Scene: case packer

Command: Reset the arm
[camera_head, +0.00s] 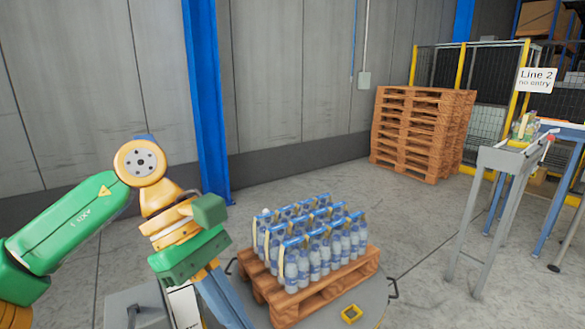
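My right arm and gripper are not in view.
A pallet stack (420,133) stands behind. A grey conveyor stand (500,160) is at right, near a "Line 2 no entry" sign (536,80).

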